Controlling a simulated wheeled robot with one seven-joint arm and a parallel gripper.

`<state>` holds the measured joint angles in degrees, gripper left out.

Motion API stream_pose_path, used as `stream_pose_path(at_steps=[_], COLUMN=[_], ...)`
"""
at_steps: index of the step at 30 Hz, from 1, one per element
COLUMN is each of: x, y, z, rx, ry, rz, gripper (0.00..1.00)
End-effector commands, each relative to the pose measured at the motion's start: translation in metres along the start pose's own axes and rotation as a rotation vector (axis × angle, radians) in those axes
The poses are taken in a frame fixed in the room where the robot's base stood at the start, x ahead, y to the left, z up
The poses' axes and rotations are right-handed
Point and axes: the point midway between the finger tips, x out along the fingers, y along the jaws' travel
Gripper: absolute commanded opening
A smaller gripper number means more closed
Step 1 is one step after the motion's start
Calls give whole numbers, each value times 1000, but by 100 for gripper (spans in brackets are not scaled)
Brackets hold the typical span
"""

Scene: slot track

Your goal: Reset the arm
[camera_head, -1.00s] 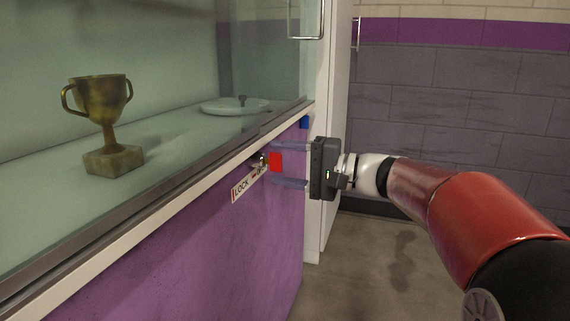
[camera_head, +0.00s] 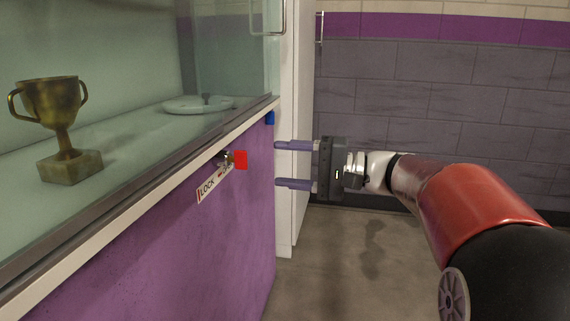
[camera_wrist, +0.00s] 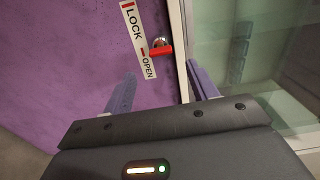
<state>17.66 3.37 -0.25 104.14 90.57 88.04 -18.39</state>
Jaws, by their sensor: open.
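My gripper (camera_head: 294,165) is open and empty, its two purple fingers apart, to the right of the cabinet's purple side in the head view. Part of my red and black arm reaches in from the right. A red piece (camera_head: 240,159) sits at a silver lock (camera_head: 224,158) on the purple panel, left of my fingertips and apart from them. The wrist view also shows the red piece (camera_wrist: 161,50) beyond and between the spread fingers (camera_wrist: 160,91). It points at the OPEN end of the LOCK/OPEN label (camera_wrist: 139,40).
A glass display cabinet (camera_head: 90,288) fills the left, with a gold trophy (camera_head: 52,112) and a pale round lid-like object (camera_head: 198,104) inside. A small blue piece (camera_head: 269,118) is on its corner. A white door or panel (camera_head: 297,150) stands behind my fingers. The floor at lower right is clear.

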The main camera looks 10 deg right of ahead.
Motion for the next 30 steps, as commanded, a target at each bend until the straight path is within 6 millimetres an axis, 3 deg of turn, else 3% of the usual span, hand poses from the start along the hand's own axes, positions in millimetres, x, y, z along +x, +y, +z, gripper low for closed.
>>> stream_pose_path(at_steps=[5, 8, 11, 15, 19, 25, 29, 30], x=[4, 10, 5, -27, -66, -116, -142, -147], y=[7, 30, 68, 127, 165, 195, 205, 200], z=[14, 46, 91, 148, 177, 197, 202, 202], rx=[2, -1, -26, -127, -260, -471, -615, -646], ry=[-10, -24, -32, -17, 16, 67, 100, 107], rz=[58, 208, 441, 792, 1044, 1297, 1417, 1441], gripper=[58, 58, 58, 58, 58, 58, 58, 58])
